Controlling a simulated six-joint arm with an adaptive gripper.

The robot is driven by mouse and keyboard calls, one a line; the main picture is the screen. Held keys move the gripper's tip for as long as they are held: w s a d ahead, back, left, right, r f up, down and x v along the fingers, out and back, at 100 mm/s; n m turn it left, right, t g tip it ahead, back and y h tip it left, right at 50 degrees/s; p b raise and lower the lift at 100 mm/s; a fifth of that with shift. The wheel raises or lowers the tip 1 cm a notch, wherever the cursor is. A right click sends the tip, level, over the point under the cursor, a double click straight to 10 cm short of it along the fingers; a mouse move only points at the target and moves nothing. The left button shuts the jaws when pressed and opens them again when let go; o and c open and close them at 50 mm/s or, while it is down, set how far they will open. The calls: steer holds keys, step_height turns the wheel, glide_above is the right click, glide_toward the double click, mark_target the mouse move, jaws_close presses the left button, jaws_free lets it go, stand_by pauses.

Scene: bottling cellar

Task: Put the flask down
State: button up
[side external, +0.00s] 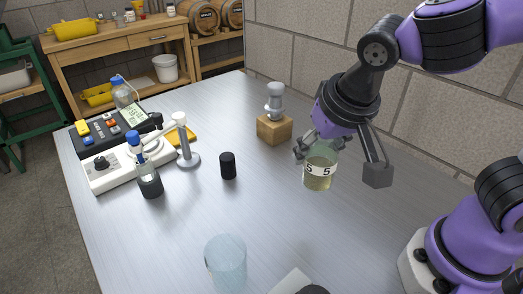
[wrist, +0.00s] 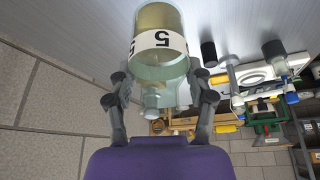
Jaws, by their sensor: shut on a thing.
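The flask (side external: 318,178) is clear glass with yellowish liquid and a white band with a black "5". It hangs upright below my gripper (side external: 318,149), over the right half of the metal table (side external: 255,205). My gripper is shut on the flask's upper part. In the wrist view the flask (wrist: 160,47) sits between the two fingers (wrist: 160,92), with its neck toward the wrist and its base toward the table. I cannot tell whether there is a gap between its base and the table.
A wooden block (side external: 269,131) with a grey metallic piece stands behind, left of the flask. A black cylinder (side external: 228,167) stands farther left, and a bluish clear beaker (side external: 226,262) at the front. Lab devices (side external: 108,171) and a blue-capped bottle (side external: 138,150) fill the left. Bare table surrounds the flask.

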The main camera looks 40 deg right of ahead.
steer(key=shift+w+d+f, duration=0.8)
steer(key=shift+d+f, duration=0.85)
steer(key=shift+f, duration=0.15)
steer(key=shift+w+d+f, duration=0.85)
steer(key=shift+d+f, duration=0.85)
steer(key=shift+f, duration=0.05)
steer(key=shift+w+d+f, duration=0.8)
steer(key=shift+d+f, duration=0.85)
steer(key=shift+f, duration=0.15)
steer(key=o, duration=1.3)
steer(key=shift+f, duration=0.15)
steer(key=shift+c, duration=0.2)
